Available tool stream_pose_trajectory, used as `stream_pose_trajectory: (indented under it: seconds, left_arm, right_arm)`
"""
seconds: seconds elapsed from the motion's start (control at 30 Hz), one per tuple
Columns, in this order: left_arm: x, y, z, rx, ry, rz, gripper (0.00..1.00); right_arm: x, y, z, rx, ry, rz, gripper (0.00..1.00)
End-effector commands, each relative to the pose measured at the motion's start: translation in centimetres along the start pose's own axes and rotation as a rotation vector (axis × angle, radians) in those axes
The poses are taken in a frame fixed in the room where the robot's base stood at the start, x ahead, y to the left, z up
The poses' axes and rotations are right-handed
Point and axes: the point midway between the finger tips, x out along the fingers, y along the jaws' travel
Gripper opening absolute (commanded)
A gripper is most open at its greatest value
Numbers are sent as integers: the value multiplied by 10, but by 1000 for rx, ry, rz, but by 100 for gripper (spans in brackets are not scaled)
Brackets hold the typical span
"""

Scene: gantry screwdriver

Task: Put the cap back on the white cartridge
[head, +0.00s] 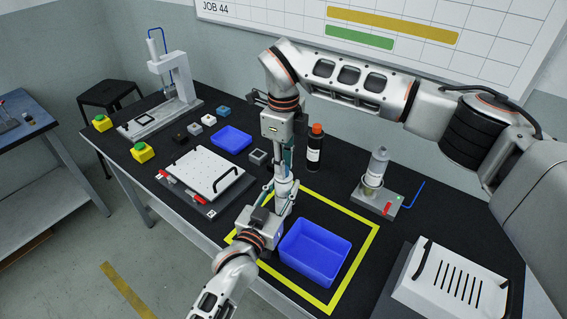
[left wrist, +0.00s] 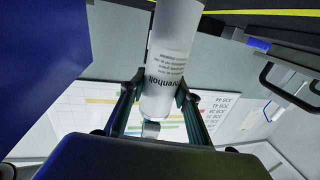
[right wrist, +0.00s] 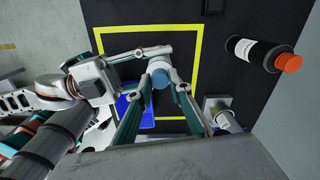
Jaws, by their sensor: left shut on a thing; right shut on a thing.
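The white cartridge (head: 284,192) stands about upright above the table beside the near blue bin. My left gripper (head: 270,214) is shut around its body; the left wrist view shows the printed cartridge (left wrist: 168,75) between the fingers (left wrist: 157,102). My right gripper (head: 284,172) points down from above at the cartridge's top end. In the right wrist view its fingers (right wrist: 160,85) are shut on a small blue cap (right wrist: 160,79), in line with the cartridge's pale top. Whether cap and cartridge touch is hidden. In the left wrist view a small grey-blue piece (left wrist: 151,129) shows at the cartridge's end.
The near blue bin (head: 317,252) stands inside the yellow tape. A black bottle with an orange top (head: 315,150) stands behind my grippers. A grey canister (head: 378,164) sits in a fixture at the right. A white plate fixture (head: 199,172) lies left.

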Motion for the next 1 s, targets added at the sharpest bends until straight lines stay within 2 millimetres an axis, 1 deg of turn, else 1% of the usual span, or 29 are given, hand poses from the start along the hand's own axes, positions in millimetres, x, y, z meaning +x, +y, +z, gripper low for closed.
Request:
stream_pose_trajectory:
  seconds: [0.1,0.4,0.6,0.77,0.8,0.83,0.87,1.0]
  left_arm:
    - [0,0,1,0,-2,1,0]
    - [0,0,1,0,-2,1,0]
    - [0,0,1,0,-2,1,0]
    - [0,0,1,0,-2,1,0]
    - [0,0,1,0,-2,1,0]
    - [0,0,1,0,-2,1,0]
    - [0,0,1,0,-2,1,0]
    - [0,0,1,0,-2,1,0]
  right_arm:
    - [0,0,0,202,0,-1,0]
    - [0,0,0,726,0,-1,0]
    - [0,0,0,1046,0,0,0]
    - [0,0,0,1057,0,0,0]
    - [0,0,0,1056,0,0,27]
    - [0,0,0,1056,0,0,35]
    - [1,0,0,1056,0,0,39]
    - [1,0,0,1055,0,0,39]
